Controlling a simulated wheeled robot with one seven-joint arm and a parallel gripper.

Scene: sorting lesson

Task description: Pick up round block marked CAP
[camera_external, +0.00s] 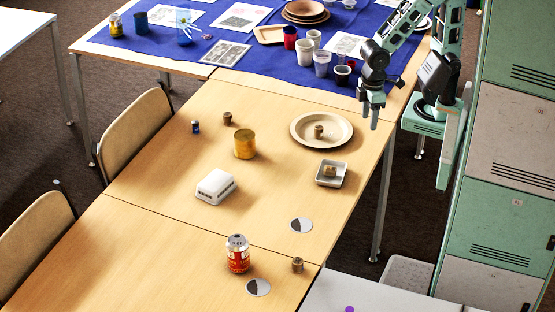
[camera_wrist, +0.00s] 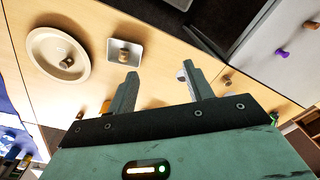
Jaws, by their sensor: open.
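Several small brown blocks stand on the wooden table; no CAP marking can be read on any of them. One block (camera_external: 319,131) stands on a round beige plate (camera_external: 299,140) and also shows in the wrist view (camera_wrist: 66,63). Another block (camera_external: 330,171) sits in a small square white dish (camera_external: 326,184); it also shows in the wrist view (camera_wrist: 124,56). A third block (camera_external: 297,265) stands near the table's front right corner, and a fourth (camera_external: 227,118) at the left. My gripper (camera_external: 370,114) is open and empty, raised to the right of the plate.
A yellow can (camera_external: 244,146), a white box (camera_external: 216,187), a red soda can (camera_external: 237,255) and two grey-and-white discs (camera_external: 301,225) (camera_external: 258,288) stand or lie on the table. Cups and plates crowd the blue cloth (camera_external: 247,83) behind. Green and grey lockers (camera_external: 514,132) rise at right.

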